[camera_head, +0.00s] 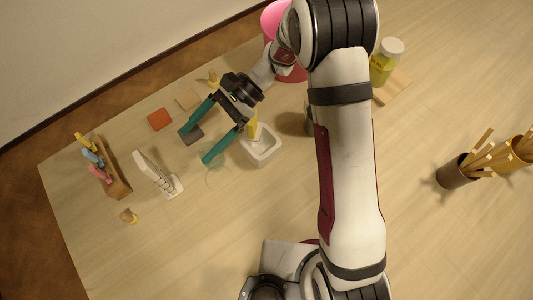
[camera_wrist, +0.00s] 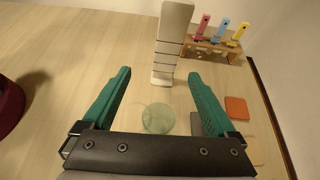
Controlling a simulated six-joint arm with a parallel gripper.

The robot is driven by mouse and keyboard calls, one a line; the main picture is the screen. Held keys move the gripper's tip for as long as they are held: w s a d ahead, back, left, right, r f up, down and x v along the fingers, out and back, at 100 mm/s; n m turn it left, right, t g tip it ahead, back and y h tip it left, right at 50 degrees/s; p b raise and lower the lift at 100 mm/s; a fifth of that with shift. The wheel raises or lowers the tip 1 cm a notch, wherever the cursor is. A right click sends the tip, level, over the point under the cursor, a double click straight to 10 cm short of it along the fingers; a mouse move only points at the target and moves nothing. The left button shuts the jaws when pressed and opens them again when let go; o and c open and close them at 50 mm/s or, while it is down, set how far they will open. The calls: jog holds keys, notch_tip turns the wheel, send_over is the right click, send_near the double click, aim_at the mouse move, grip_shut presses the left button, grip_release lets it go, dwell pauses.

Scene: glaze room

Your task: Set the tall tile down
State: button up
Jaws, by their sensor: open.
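A tall white upright piece (camera_head: 151,167), which looks like the tall tile, stands on a small white base (camera_head: 174,188) on the left half of the table. In the wrist view the tall white piece (camera_wrist: 174,22) rises straight ahead, with several dark lines across its lower part. I cannot tell whether those lines are on the tile or on a stand. My gripper (camera_head: 196,148) has its two green fingers wide apart with nothing between them. It is to the right of the tall piece in the head view, apart from it. It also shows in the wrist view (camera_wrist: 159,74).
A clear greenish disc (camera_wrist: 158,118) lies below my fingers. A dark grey tile (camera_head: 192,133) and an orange tile (camera_head: 159,119) lie nearby. A white container (camera_head: 263,151) is to the right. A wooden tool rack (camera_head: 117,185) and a small knob (camera_head: 128,215) are left. The front-left table is clear.

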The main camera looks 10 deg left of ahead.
jog(key=s+d+r+n+t+h, duration=0.2)
jog(key=d+r+t, duration=0.1)
jog(key=d+r, duration=0.5)
jog(key=s+d+t+h, duration=0.2)
jog(key=s+d+t, duration=0.1)
jog(key=d, duration=0.5)
jog(key=s+d+r+t+h, duration=0.1)
jog(key=s+d+t+h, duration=0.1)
jog(key=s+d, duration=0.4)
jog(key=shift+s+d+n+t+h, duration=0.15)
jog(key=shift+d+n+t+h, duration=0.35)
jog(key=shift+d, duration=0.6)
